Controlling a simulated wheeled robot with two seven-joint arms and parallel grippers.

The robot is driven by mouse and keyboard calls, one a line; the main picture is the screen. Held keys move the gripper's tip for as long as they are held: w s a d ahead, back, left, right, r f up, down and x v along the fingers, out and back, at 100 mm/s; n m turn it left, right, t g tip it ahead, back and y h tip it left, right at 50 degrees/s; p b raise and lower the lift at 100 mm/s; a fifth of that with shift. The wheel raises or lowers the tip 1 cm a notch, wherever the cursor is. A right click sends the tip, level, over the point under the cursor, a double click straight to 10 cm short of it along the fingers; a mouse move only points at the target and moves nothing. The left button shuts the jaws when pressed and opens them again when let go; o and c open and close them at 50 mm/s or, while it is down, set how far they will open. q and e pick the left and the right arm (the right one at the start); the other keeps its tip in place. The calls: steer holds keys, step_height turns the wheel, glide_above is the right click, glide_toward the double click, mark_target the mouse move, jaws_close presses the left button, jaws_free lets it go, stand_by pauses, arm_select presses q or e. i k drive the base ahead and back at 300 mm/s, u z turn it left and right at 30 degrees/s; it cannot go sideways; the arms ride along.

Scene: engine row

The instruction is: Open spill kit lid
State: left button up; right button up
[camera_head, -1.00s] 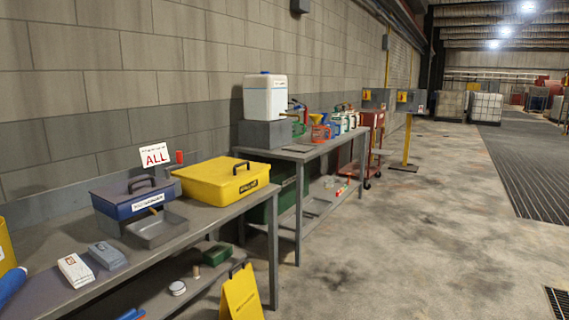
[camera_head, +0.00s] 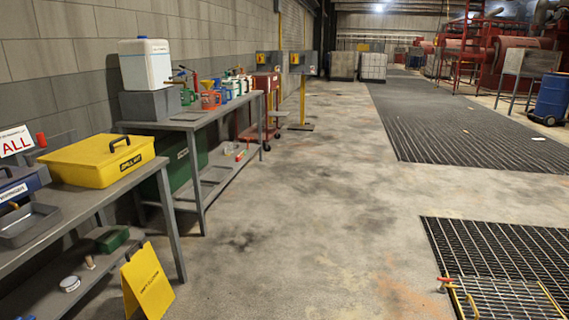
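The spill kit is a yellow box (camera_head: 95,168) with a dark label on its front side, standing on the near grey bench at the left. Its yellow lid (camera_head: 98,150) looks shut, with a black handle (camera_head: 120,142) on top. Neither of my grippers shows in the head view, so nothing is seen touching the kit.
A blue box (camera_head: 20,184) and a grey tray (camera_head: 28,224) sit left of the kit on the bench. A yellow folding sign (camera_head: 147,283) stands on the floor by the bench end. A second bench (camera_head: 190,122) lies beyond. Floor to the right is open, with grates (camera_head: 500,265).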

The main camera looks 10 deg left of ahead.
mark_target(97, 152)
steer(key=z, duration=0.1)
steer(key=i, duration=2.25)
steer(key=u, duration=0.9)
steer(key=i, duration=1.45)
steer(key=u, duration=1.3)
